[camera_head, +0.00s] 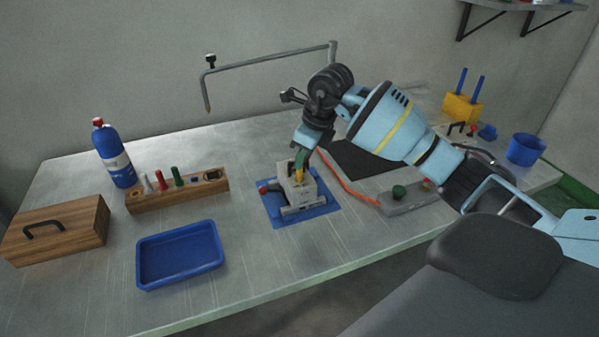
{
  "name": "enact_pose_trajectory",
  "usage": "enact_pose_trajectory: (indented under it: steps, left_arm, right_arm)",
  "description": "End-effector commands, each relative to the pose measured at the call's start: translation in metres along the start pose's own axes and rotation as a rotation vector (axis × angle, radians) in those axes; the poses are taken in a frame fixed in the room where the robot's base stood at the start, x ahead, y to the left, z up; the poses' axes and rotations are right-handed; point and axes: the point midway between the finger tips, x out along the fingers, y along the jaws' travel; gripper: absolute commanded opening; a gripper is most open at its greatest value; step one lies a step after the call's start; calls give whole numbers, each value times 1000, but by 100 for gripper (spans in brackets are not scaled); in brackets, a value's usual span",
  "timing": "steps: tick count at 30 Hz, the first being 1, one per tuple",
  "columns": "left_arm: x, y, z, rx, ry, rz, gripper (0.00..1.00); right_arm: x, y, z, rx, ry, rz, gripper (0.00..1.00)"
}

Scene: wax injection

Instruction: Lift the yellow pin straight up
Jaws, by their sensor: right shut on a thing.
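The yellow pin (299,175) shows as a small yellow piece at the top of a grey metal mould block (290,192). The block stands on a blue mat (326,214) near the middle of the table. My right gripper (300,160) points down over the block and is shut on the yellow pin. The fingers partly hide the pin, and I cannot tell how much of it is still inside the block. My left gripper is not in view.
A blue tray (180,286) lies to the left of the mat. Behind it stands a wooden rack (205,187) with coloured pins. A bent metal arm (270,60) overhangs the back. A control box (400,203) with an orange cable sits to the right.

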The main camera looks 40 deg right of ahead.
Motion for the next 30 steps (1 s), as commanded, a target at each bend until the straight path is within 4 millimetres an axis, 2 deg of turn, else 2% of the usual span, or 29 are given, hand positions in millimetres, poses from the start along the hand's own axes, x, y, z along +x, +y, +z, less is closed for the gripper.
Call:
enact_pose_trajectory:
  steps: [11, 14, 20, 30]
  left_arm:
    - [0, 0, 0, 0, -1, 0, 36]
    - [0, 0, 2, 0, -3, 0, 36]
    - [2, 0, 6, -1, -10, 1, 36]
    - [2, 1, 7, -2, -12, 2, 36]
  right_arm:
    - [-3, 0, 1, 0, -1, -1, 0]
    - [-9, 0, 3, 1, 0, -1, 0]
    - [-33, -1, 11, -1, -2, -1, 0]
    - [-46, 45, -16, -4, 2, 0, 0]
